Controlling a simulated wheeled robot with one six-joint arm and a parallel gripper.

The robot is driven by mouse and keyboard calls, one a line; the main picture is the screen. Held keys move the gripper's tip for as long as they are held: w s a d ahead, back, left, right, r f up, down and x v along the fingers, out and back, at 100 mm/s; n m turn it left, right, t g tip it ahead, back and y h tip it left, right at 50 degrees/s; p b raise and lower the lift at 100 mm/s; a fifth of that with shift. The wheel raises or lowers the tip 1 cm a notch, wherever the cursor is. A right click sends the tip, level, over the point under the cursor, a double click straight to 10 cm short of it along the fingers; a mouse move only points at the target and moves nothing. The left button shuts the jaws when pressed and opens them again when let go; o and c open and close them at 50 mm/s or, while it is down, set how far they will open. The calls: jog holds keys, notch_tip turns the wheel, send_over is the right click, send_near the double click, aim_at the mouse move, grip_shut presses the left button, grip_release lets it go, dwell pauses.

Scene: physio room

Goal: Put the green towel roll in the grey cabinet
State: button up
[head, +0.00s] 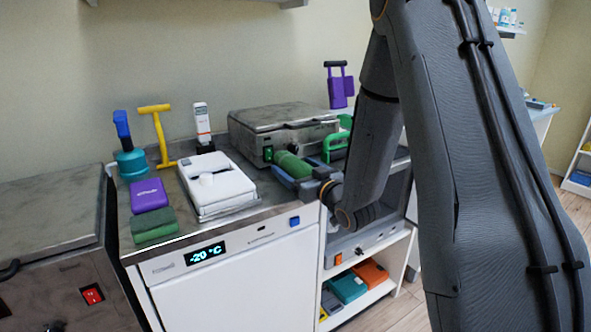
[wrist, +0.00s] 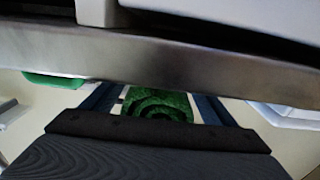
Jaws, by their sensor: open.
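The green towel roll (head: 292,164) lies on the steel counter in front of the metal-lidded box. My gripper (head: 300,176) is down at the roll, its blue fingers beside it. In the wrist view the roll's spiral end (wrist: 157,105) shows between the two spread fingers of my gripper (wrist: 156,98). The jaws are open; I cannot tell whether a finger touches the roll. A grey cabinet (head: 345,248) with an open front stands right of the white freezer, partly hidden by my arm.
The metal-lidded box (head: 268,125) stands close behind the roll; a steel edge crosses the wrist view. A green-handled item (head: 335,147) is to the right, a white device (head: 218,184) to the left. Below the cabinet, a shelf holds a teal box (head: 347,287) and an orange box (head: 371,272).

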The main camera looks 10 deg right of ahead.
jog(key=shift+w, duration=0.15)
jog(key=c, duration=1.3)
jog(key=shift+o, duration=0.2)
jog(key=shift+r, duration=0.15)
